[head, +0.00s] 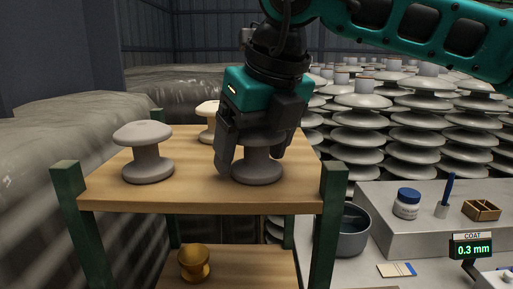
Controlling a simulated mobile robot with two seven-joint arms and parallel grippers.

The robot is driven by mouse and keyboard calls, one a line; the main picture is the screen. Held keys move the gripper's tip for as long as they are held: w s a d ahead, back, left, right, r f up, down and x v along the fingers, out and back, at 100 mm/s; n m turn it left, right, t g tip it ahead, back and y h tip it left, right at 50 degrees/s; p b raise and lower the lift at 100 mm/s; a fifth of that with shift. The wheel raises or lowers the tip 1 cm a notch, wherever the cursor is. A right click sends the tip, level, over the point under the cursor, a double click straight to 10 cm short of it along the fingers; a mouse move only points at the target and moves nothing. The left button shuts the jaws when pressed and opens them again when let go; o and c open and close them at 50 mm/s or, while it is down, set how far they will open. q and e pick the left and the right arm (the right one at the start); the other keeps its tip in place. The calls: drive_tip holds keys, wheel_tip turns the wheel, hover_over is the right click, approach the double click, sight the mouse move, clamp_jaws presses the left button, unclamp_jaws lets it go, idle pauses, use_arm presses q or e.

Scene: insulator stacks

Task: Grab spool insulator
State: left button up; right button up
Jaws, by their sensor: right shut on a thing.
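A grey spool insulator (257,170) stands upright on the upper wooden shelf (200,196), near its right front corner. My right gripper (252,152) comes down from above and is shut on this spool, with a finger on either side; the fingers and palm hide much of its top. A second grey spool insulator (148,155) stands upright on the left of the shelf. A cream spool (208,120) stands farther back, partly hidden by my gripper. My left gripper is not in view.
Green posts (333,215) rise at the shelf corners, close to the gripper's right. Tall stacks of grey disc insulators (365,125) stand behind. At right are a grey pot (345,232), a blue-lidded jar (407,203) and a coat display reading 0.3 mm (472,246).

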drive_tip(key=shift+r, duration=0.1)
drive_tip(key=c, duration=0.4)
